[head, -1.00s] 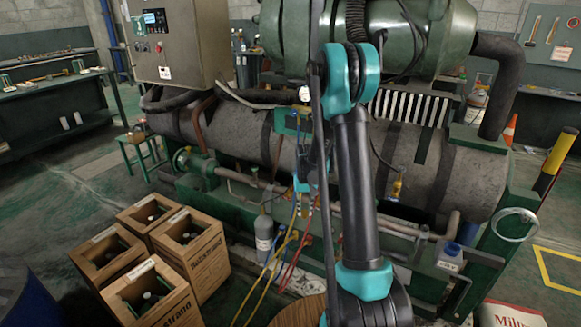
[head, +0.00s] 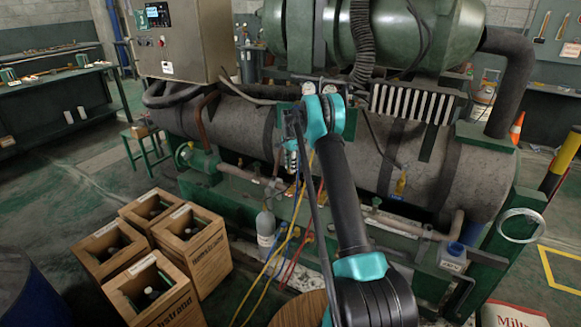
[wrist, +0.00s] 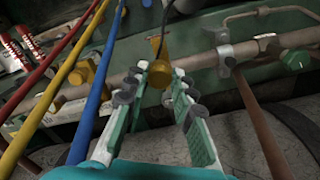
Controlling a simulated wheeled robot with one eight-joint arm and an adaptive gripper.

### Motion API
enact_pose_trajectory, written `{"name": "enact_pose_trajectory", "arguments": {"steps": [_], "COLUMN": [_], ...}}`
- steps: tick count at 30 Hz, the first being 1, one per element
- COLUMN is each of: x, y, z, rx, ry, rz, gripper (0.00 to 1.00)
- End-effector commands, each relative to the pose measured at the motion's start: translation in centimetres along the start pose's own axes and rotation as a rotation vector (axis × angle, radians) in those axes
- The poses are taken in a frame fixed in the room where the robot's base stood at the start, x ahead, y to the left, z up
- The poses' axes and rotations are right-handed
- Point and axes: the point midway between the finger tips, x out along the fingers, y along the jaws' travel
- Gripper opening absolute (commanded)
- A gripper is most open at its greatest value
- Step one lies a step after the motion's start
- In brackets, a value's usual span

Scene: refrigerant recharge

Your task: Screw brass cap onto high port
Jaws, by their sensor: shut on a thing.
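The brass cap (wrist: 160,74) is a round, yellow-gold piece between the two fingertips of my gripper (wrist: 163,72) in the wrist view. The fingers have green pads and grey tips and are shut on it. A yellow-brass piece (wrist: 157,46) shows just beyond the cap; I cannot tell whether they touch. In the head view my gripper (head: 292,160) is in front of the machine's lower pipework, and my arm partly hides it. The cap is too small to make out there. I cannot tell for sure which fitting is the high port.
Blue (wrist: 98,90), yellow (wrist: 50,85) and red (wrist: 52,58) hoses run along the left of the wrist view. A green knob (wrist: 296,60) sits on the right. Gauges (head: 309,88) show behind my arm. Wooden crates (head: 192,240) and a grey cylinder (head: 265,228) stand on the floor.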

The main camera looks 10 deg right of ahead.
Motion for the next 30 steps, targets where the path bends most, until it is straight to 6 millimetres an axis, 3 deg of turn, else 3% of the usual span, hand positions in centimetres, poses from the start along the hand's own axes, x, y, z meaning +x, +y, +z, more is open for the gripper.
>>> {"name": "enact_pose_trajectory", "arguments": {"steps": [23, 30], "x": [6.2, 6.3], "y": [0.0, 0.0], "z": [0.0, 0.0], "rx": [0.001, 0.001], "ry": [0.0, 0.0], "rz": [0.0, 0.0], "gripper": [0.0, 0.0]}}
